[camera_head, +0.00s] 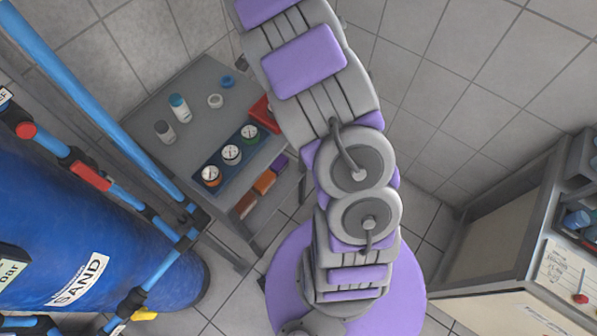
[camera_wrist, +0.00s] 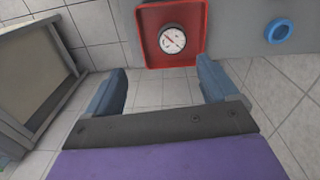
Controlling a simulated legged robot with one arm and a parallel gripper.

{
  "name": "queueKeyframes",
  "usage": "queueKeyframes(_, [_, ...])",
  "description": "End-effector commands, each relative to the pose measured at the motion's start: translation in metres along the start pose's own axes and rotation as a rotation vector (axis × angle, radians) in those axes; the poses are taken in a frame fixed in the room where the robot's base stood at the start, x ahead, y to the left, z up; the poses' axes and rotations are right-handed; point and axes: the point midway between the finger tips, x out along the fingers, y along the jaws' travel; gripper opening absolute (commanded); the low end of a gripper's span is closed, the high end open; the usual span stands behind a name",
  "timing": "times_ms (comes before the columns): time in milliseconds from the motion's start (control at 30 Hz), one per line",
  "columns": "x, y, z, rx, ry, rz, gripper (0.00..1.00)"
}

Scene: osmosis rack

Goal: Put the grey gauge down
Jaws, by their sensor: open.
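A round gauge (camera_wrist: 173,38) with a white dial and a grey rim lies in a red tray (camera_wrist: 199,58) in the wrist view. My gripper (camera_wrist: 162,74) is open and empty, its two fingers spread just on the near side of the tray and apart from the gauge. In the head view the red tray (camera_head: 262,113) shows only in part, at the table's right edge. My arm hides the rest of it, and neither the gauge in it nor my gripper can be seen there.
A grey table (camera_head: 150,150) bears a blue tray (camera_head: 243,160) with three gauges, two bottles (camera_head: 179,107), a white ring (camera_head: 215,101) and a blue ring (camera_head: 227,81). The blue ring also shows in the wrist view (camera_wrist: 279,31). Blue pipes and a blue tank (camera_head: 90,220) stand left.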

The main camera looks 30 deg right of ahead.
Motion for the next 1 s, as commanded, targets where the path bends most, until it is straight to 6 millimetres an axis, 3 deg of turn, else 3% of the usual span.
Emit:
queueKeyframes(100, [-0.036, 0.025, 0.026, -0.083, 0.014, 0.018, 0.87])
queueKeyframes(200, [-0.059, 0.048, 0.052, -0.163, 0.011, 0.033, 0.87])
queueKeyframes(500, [-0.109, 0.119, 0.137, -0.441, -0.026, 0.050, 0.87])
queueKeyframes(800, [-0.124, 0.203, 0.228, -0.796, -0.092, 0.053, 0.87])
queueKeyframes(1000, [-0.120, 0.251, 0.271, -1.026, -0.123, 0.055, 0.87])
